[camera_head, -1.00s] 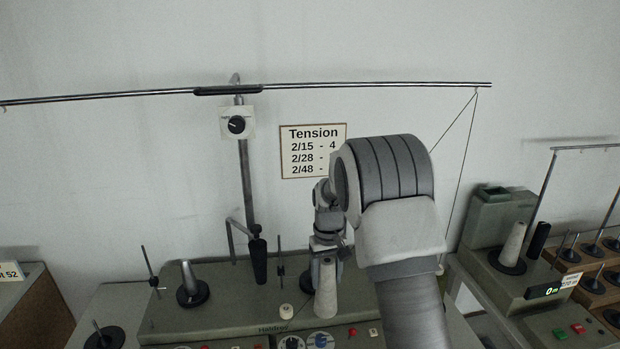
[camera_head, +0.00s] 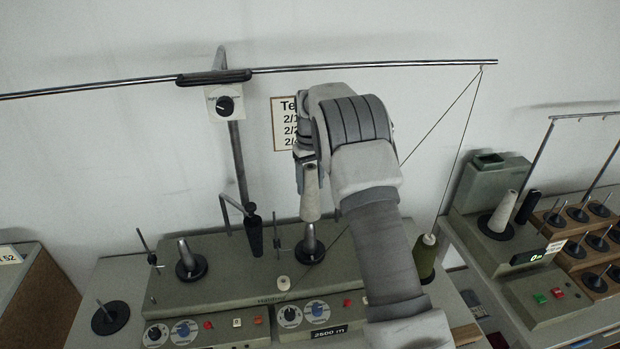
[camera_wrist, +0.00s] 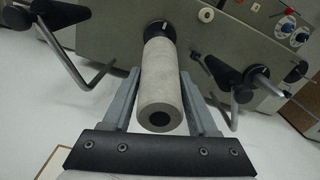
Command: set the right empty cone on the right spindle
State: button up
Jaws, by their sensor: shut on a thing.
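My gripper (camera_head: 309,172) is shut on a pale grey empty cone (camera_head: 311,200) and holds it upright, wide end down. The left spindle (camera_head: 188,260) stands bare on the machine.
The grey winding machine (camera_head: 225,275) has knobs and buttons along its front. A bent arm (camera_head: 254,235) stands between the spindles, with a thin post (camera_head: 277,240) near the right one. An olive thread cone (camera_head: 426,258) is at the right. An overhead rail (camera_head: 380,66) crosses behind.

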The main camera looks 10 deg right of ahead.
aim_at(310, 223)
jog(key=shift+f+b, duration=4.2)
jog(key=shift+f, duration=2.85)
jog(key=shift+f+b, duration=0.35)
jog(key=shift+f, duration=0.2)
jog(key=o, duration=1.4)
notch_tip(310, 223, up, 18)
jog(key=shift+f, duration=0.25)
